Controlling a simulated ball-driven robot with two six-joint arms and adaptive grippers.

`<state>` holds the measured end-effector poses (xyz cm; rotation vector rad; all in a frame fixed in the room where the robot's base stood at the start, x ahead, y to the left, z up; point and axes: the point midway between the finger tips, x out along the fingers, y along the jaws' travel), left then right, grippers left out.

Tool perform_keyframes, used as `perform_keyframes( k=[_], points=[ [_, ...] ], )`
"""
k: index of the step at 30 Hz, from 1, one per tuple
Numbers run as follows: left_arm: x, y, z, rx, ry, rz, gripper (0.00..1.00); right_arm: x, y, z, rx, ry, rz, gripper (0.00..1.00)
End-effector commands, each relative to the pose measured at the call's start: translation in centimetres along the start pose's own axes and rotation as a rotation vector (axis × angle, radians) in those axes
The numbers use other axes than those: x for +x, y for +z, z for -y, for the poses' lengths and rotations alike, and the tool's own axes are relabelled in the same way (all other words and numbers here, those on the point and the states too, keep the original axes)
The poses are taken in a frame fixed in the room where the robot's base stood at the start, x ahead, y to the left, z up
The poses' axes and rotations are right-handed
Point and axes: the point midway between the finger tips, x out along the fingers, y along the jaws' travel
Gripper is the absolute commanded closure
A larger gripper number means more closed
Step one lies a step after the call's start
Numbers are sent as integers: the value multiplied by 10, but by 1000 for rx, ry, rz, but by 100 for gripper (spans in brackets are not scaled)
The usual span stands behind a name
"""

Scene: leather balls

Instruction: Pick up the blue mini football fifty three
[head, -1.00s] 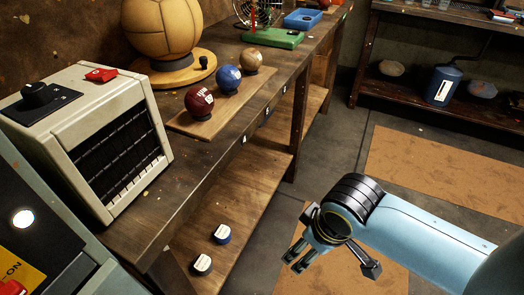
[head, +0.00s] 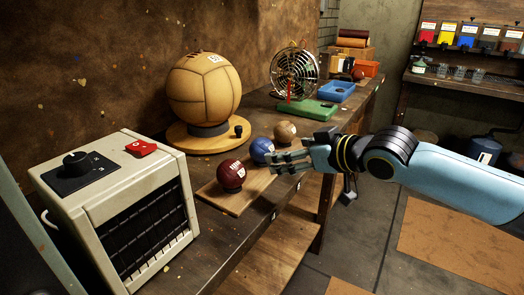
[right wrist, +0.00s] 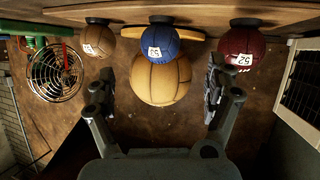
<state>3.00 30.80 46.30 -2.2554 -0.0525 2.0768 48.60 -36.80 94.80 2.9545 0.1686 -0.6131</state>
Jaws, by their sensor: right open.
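The blue mini football (head: 262,147) sits on a small black stand on a wooden board, between a red ball and a tan ball. In the right wrist view the blue ball (right wrist: 163,45) shows a white label that reads 53. My right gripper (head: 276,161) is open beside it, its fingers reaching from the right and hiding part of the ball. In the right wrist view my right gripper (right wrist: 160,88) has its fingers spread wide, with the blue ball between and beyond them, apart from both. My left gripper is out of view.
The red ball (head: 231,175) and the tan ball (head: 285,131) stand close on either side on the board (head: 225,201). A large tan ball (head: 204,88) on a round base is behind.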

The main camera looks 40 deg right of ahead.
Motion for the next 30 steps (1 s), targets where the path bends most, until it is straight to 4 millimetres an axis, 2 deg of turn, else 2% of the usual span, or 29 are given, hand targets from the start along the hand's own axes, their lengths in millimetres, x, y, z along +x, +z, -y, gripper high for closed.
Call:
perform_keyframes(
  k=[6, 9, 14, 21, 25, 30],
  points=[
    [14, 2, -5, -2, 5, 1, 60, 36, -5, -5, 8, 1, -28, 13],
    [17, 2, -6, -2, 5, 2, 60, 50, -5, -5, 6, 1, -25, 13],
    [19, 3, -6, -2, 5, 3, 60, 62, -6, -4, 4, 0, -25, 13],
    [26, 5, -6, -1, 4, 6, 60, 98, -4, 0, 6, 0, -24, 13],
    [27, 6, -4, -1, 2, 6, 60, 108, -4, 0, 3, -1, -24, 13],
    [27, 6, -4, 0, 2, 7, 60, 109, -4, 0, 1, -1, -23, 13]
  ],
)
